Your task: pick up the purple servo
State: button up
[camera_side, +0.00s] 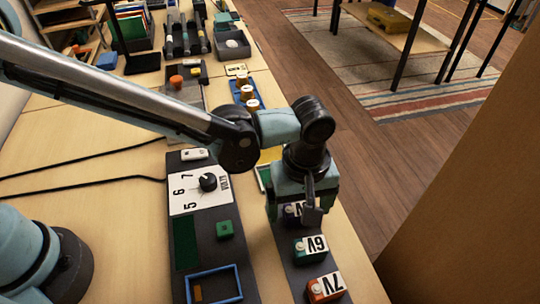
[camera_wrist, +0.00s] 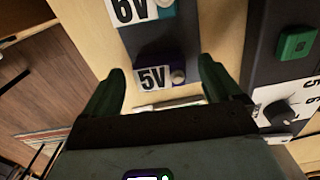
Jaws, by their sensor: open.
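The purple servo (camera_side: 292,210) sits on a dark strip at the table's right side, partly hidden behind my gripper in the side view. In the wrist view the purple servo (camera_wrist: 170,72) shows its white 5V label and a pale round knob, between my two green fingers. My gripper (camera_wrist: 161,66) is open, with one finger on each side of the servo and visible room at both sides. In the side view my gripper (camera_side: 291,207) points down over it. I cannot tell whether the fingertips are level with the servo.
A green servo marked 6V (camera_side: 311,249) and an orange servo marked 7V (camera_side: 326,287) stand on the same strip, nearer the camera. To the left is a panel with a volts dial (camera_side: 208,182), a green block (camera_side: 225,229) and a blue frame (camera_side: 213,285).

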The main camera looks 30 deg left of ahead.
jog(key=shift+f, duration=0.25)
jog(key=c, duration=1.2)
jog(key=shift+o, duration=0.2)
jog(key=shift+r, duration=0.15)
